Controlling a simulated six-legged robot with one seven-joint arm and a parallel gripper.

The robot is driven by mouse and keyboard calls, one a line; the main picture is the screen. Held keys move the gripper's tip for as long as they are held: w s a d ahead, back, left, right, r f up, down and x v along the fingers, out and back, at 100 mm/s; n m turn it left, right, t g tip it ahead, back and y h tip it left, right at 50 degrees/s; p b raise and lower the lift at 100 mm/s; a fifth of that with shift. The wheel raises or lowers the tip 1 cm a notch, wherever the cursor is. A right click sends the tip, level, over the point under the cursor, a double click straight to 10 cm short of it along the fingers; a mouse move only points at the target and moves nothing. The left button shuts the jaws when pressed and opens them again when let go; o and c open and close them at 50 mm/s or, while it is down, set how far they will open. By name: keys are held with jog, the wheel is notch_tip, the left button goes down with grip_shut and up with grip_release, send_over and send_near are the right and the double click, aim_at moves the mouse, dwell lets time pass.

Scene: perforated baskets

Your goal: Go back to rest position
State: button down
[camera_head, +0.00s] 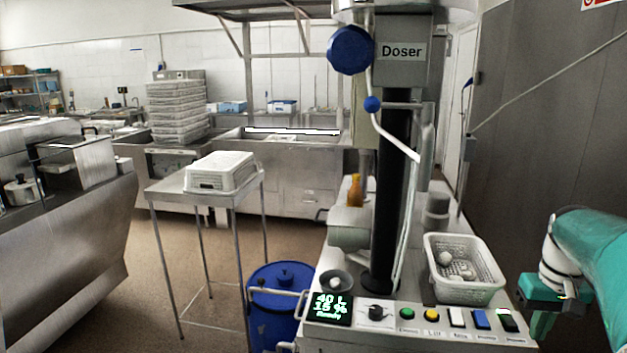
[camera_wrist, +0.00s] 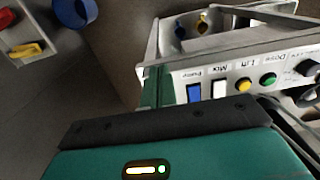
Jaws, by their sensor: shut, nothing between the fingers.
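My arm, teal with a white joint, comes in at the right edge of the head view. My gripper (camera_head: 540,322) points down just right of the control panel's right end, and its fingers are shut and empty. In the wrist view a green finger (camera_wrist: 157,88) of it shows beside the upside-down panel (camera_wrist: 235,72).
The doser's panel (camera_head: 420,335) has coloured buttons and a lit display (camera_head: 331,308). A small dark bowl (camera_head: 336,283) sits behind the display. A blue barrel (camera_head: 275,312) stands left of the machine. An upturned white basket (camera_head: 221,172) lies on a metal table. Floor shows left of the barrel.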

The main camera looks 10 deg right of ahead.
jog(key=a+r+n+t+h, duration=0.2)
jog(key=a+r, duration=0.1)
jog(key=a, duration=1.7)
jog(key=s+a+f+n+t+y, duration=0.1)
jog(key=s+a+f+t+y, duration=0.1)
jog(key=s+a, duration=0.6)
jog(key=a+t, duration=0.1)
jog(key=a, duration=0.2)
jog(key=shift+s+a+f+n+t, duration=0.2)
jog(key=shift+a+f+n+t, duration=0.1)
jog(key=shift+a+f, duration=0.1)
